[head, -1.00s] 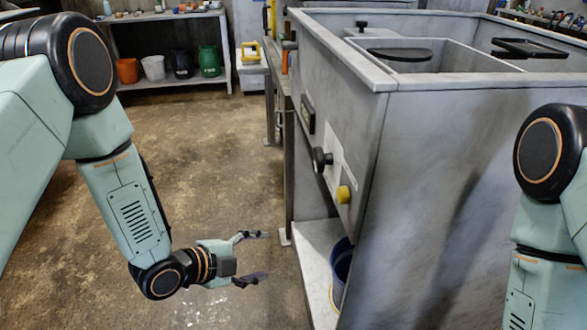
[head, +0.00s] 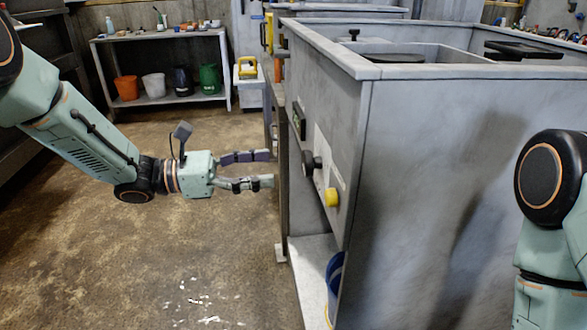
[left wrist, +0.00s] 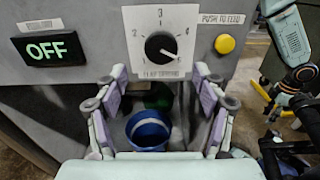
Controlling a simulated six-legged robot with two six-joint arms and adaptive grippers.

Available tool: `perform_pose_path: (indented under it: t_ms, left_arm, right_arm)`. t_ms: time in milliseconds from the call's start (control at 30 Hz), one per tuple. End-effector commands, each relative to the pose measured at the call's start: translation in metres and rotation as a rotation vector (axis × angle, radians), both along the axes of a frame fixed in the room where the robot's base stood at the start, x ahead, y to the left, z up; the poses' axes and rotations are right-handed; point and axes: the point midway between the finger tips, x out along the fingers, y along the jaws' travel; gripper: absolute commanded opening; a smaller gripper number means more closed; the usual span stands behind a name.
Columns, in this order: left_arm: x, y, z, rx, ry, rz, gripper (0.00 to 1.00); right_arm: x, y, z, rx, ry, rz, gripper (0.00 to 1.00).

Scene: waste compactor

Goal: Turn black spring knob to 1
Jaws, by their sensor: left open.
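The black knob (head: 309,163) sits on a white plate on the compactor's front panel. In the left wrist view the knob (left wrist: 161,46) is ringed by a dial numbered 1 to 5; 1 is at lower left, 3 on top, 5 at lower right. Its white mark seems to point to the lower right, towards 5. My left gripper (head: 271,168) is open and empty, left of the knob and apart from it. In the left wrist view its fingers (left wrist: 158,80) are spread below the dial. My right gripper is out of view; only part of that arm shows.
A yellow button (head: 331,197) labelled "PUSH TO FEED" is right of the knob. A green "OFF" display (left wrist: 48,49) is left of it. A blue bucket (left wrist: 148,130) stands under the panel. Floor left of the compactor (head: 420,190) is clear.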

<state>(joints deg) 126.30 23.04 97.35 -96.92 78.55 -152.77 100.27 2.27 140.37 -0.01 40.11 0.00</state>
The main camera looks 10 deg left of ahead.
Motion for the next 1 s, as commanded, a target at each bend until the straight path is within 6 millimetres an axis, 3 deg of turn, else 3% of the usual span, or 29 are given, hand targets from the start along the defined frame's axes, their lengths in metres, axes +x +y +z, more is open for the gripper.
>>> perform_pose_path:
  t_ms: [200,400,800,1000]
  left_arm:
    - [0.009,-0.035,-0.003,0.004,0.002,-0.005,0.7]
    - [0.016,-0.056,-0.002,0.001,0.003,-0.002,0.7]
    - [0.019,-0.062,-0.001,-0.001,0.005,0.001,0.7]
    - [0.019,-0.062,-0.001,-0.001,0.005,0.001,0.54]
  right_arm:
    - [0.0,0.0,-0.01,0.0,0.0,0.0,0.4]
    - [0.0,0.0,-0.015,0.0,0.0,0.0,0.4]
    - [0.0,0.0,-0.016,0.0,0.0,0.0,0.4]
    - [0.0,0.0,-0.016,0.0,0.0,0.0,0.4]
